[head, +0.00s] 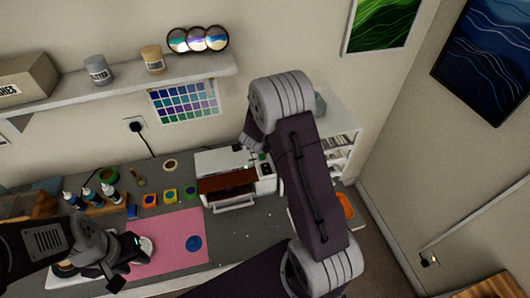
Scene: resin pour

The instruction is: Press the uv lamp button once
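The uv lamp appears to be the white box (226,160) with a dark reddish front opening, standing on the workbench against the wall. Small controls, one of them green (263,156), show at its right end; I cannot tell for sure which is the button. My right arm rises in front of the lamp's right side and bends down toward its top. My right gripper is mostly hidden behind that arm, with only a small dark part near the lamp top. My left gripper (127,263) looks open, low over the left edge of the pink mat, away from the lamp.
The pink mat (170,232) carries a blue disc (194,243). A whitish round item (147,245) is beside my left gripper. Bottles (90,196) and small colored pots (170,196) stand at the left. A shelf (140,84) hangs above. White shelving (340,130) is at the right.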

